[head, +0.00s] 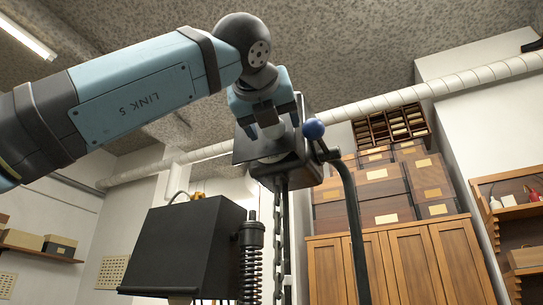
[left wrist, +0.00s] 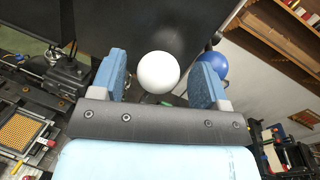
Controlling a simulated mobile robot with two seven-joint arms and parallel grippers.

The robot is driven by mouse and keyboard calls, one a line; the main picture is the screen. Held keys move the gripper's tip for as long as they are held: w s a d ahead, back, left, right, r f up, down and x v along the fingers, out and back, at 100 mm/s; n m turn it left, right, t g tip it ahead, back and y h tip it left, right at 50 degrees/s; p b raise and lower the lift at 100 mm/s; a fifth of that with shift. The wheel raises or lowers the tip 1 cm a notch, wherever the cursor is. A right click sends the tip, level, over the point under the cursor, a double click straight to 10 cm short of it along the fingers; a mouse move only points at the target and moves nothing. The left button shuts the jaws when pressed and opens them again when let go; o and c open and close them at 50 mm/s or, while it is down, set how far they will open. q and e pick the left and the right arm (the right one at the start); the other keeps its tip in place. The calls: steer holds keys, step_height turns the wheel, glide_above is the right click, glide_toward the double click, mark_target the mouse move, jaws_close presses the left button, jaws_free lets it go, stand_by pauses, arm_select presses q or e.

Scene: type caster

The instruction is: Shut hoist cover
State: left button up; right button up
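The hoist (head: 298,172) is a dark box hanging high in the middle of the head view, with chains below it. A dark flat panel (head: 243,152), which looks like its cover, stands out to the left of the box. In the left wrist view the dark panel (left wrist: 150,22) lies behind a white ball knob (left wrist: 158,72). My left gripper (head: 264,112) is at the panel, pointing down. Its blue fingers (left wrist: 160,68) are apart, with the knob between them in the picture and a gap on each side. The right gripper is out of view.
A blue ball (head: 313,128) on a dark bent lever stands just right of the hoist, close to my gripper. A black slanted box (head: 188,246) and a coil spring (head: 252,262) are below. Wooden cabinets (head: 400,262) stand behind at the right.

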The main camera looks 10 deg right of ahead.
arm_select(q)
steer(key=b+v, duration=0.3)
steer(key=v, duration=1.1)
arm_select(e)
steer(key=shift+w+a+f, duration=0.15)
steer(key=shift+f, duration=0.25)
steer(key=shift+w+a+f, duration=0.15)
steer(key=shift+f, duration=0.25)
arm_select(q)
steer(key=shift+w+d+f, duration=0.1)
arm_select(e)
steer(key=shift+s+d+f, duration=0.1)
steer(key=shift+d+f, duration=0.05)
